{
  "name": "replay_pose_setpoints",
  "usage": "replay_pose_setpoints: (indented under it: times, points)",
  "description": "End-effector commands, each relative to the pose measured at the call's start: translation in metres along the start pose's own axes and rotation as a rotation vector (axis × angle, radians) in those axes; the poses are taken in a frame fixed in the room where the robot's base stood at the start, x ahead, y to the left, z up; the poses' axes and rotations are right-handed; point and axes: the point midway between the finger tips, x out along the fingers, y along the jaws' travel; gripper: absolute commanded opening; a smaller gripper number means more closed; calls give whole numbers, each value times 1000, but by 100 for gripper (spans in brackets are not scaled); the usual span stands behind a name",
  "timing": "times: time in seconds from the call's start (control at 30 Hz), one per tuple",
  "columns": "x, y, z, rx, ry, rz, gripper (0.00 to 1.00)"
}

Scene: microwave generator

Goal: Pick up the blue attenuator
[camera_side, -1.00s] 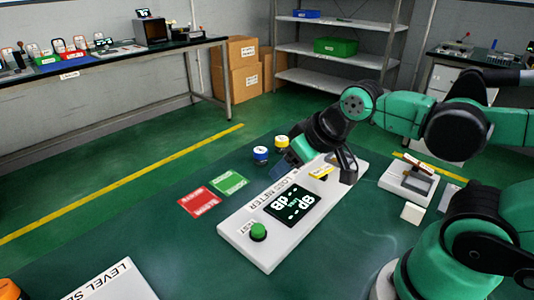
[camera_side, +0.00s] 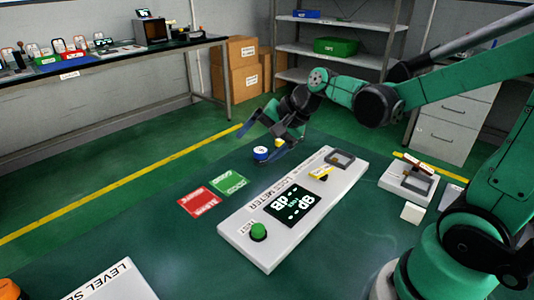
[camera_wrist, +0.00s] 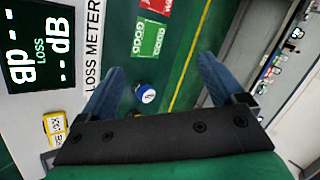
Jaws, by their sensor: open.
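The blue attenuator (camera_side: 261,153) is a small round piece with a blue body and white top, standing upright on the green table beyond the loss meter. In the wrist view the blue attenuator (camera_wrist: 146,93) lies between my two blue fingers, nearer the left one, with space around it. My gripper (camera_wrist: 160,68) is open and empty. In the side view my gripper (camera_side: 264,138) hangs just above and behind the blue attenuator. The yellow attenuator (camera_side: 279,144) stands close by, partly hidden by my gripper; only a sliver shows in the wrist view.
The white loss meter (camera_side: 240,228) with a screen, green button and end slot lies in front. A red card (camera_side: 199,202) and green card (camera_side: 230,183) lie left of it. A white device (camera_side: 408,183) stands at right. Table around the cards is clear.

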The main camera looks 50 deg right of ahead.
Motion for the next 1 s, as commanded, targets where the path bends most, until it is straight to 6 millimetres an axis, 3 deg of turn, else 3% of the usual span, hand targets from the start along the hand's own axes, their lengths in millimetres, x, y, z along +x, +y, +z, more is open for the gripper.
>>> replay_pose_setpoints:
  times: [0.23,0.5,0.77,1.0]
  points:
    - [48,7,-61,713,-107,-150,89]
    - [89,49,-111,1390,-300,-309,89]
    - [100,72,-123,1637,-409,-367,89]
    - [123,61,-123,1656,-422,-368,89]
